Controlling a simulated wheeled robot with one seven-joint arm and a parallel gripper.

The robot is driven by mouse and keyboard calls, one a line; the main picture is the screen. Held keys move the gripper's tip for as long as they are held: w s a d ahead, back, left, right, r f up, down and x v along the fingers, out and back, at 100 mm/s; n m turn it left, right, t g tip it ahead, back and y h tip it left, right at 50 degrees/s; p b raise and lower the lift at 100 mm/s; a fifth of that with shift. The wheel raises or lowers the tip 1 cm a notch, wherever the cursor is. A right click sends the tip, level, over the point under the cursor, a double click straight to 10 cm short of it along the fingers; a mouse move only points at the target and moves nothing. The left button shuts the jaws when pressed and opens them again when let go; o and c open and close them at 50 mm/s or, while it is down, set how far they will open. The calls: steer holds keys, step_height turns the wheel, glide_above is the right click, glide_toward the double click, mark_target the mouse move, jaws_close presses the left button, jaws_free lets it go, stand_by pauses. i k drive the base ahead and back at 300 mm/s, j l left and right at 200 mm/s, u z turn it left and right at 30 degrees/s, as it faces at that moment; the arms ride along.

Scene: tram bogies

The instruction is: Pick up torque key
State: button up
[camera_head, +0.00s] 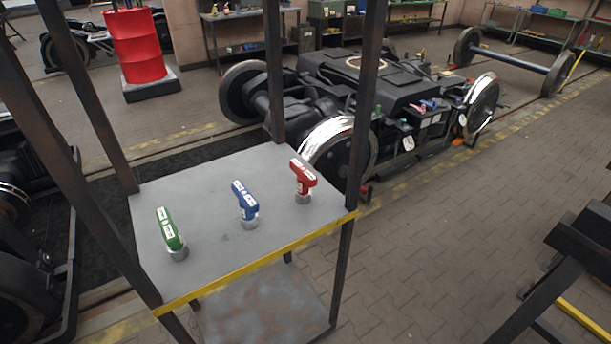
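Three T-shaped keys stand in a diagonal row on the grey top of a metal rack (205,262). A green key (169,230) is at the left, a blue key (244,200) is in the middle and a red key (303,176) is at the right. Each has white markings on its handle and a grey metal foot on the surface. The markings are too small to read, so I cannot tell which one is the torque key. My gripper is not in view.
Dark posts rise at the rack's corners, and a yellow strip (260,262) edges its front. A bogie (370,95) with shiny wheels stands behind. A red barrel (136,45) is at back left. Dark frames stand at the right edge. The paved floor (440,250) right of the rack is clear.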

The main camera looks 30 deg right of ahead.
mark_target(249, 207)
steer(key=u, duration=3)
steer(key=z, duration=3)
steer(key=i+l+u, duration=0.1)
steer(key=i+u, duration=0.15)
steer(key=i+l+u, duration=0.25)
steer(key=k+j, duration=0.05)
